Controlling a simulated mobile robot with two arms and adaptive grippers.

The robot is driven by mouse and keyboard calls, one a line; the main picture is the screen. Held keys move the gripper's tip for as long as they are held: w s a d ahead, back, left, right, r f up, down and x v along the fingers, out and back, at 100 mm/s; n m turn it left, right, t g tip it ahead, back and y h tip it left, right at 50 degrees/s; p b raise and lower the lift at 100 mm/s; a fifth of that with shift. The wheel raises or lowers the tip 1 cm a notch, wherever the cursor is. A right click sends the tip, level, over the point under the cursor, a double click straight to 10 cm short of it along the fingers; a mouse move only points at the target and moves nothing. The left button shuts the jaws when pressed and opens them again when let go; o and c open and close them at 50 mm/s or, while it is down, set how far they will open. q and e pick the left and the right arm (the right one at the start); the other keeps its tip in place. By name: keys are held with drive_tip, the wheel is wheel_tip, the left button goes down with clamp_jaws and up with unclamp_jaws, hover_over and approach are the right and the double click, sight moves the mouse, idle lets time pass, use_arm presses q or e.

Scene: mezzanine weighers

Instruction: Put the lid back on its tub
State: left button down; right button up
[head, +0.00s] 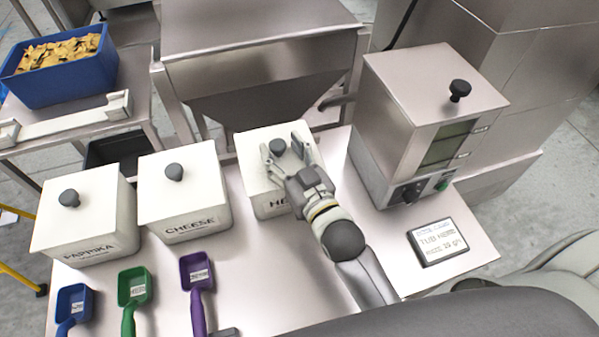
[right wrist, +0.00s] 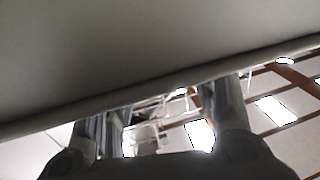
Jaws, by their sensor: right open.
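Three white tubs stand in a row on the steel table: the paprika tub (head: 90,222), the cheese tub (head: 186,200) and a third tub (head: 268,205) whose label is partly hidden, starting "HE". Each has a flat white lid with a dark round knob. The third tub's lid (head: 254,150) appears to lie on its top, but my arm hides its right front part. My right gripper (head: 281,144) is open, with its fingers on either side of that lid's knob (head: 277,147). In the right wrist view, both fingers stand apart below a large grey surface. My left gripper is not in view.
Blue (head: 75,305), green (head: 134,287) and purple (head: 197,270) scoops lie in front. A steel machine (head: 415,110) and a small display (head: 440,242) stand right. A hopper (head: 260,70) stands behind; a blue crate of chips (head: 75,85) stands back left.

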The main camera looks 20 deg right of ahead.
drive_tip(key=s+d+b, duration=0.1)
drive_tip(key=s+d, duration=0.1)
drive_tip(key=s, duration=0.8)
drive_tip(key=shift+s+b, duration=0.2)
drive_tip(key=shift+b, duration=0.1)
